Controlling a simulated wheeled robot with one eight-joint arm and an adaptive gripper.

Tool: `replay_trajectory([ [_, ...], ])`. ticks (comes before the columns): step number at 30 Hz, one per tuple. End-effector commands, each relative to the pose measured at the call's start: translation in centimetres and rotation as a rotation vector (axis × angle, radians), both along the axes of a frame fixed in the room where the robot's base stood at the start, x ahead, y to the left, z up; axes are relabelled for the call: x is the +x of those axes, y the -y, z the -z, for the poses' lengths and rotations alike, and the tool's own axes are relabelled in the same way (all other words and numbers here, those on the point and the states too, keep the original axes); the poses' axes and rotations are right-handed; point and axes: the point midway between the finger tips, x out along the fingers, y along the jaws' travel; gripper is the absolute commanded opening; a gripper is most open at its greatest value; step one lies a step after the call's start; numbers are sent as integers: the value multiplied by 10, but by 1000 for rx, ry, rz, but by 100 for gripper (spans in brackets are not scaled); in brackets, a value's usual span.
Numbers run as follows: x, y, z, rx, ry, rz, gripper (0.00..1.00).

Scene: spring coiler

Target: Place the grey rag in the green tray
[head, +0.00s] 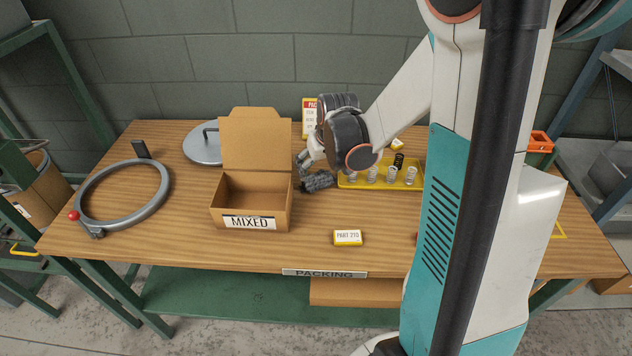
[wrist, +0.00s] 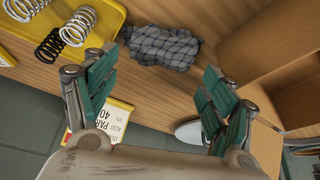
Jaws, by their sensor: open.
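The grey rag (head: 318,181) is a crumpled dark checked cloth on the wooden table, between the open cardboard box and the yellow tray. It also shows in the wrist view (wrist: 163,47), past the fingertips and roughly between them. My gripper (head: 305,160) is just behind and above the rag in the head view. In the wrist view my gripper (wrist: 158,85) is open, with nothing between its fingers. A green container (head: 540,156) stands at the table's right back, partly hidden by my arm; I cannot tell whether it is the green tray.
The cardboard box (head: 250,222) marked MIXED stands left of the rag. The yellow tray (head: 350,184) holds several springs, right of it. A part card (head: 348,238) lies in front. A grey ring (head: 150,208) and round lid (head: 200,147) are at left. An orange bin (head: 541,141) is at right.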

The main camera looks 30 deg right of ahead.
Motion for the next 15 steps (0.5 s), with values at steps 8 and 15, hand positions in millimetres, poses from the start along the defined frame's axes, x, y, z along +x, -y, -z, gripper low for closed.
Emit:
replay_trajectory([
  [8,7,1,19,0,0,-1,77],
  [15,19,3,49,0,0,-1,77],
])
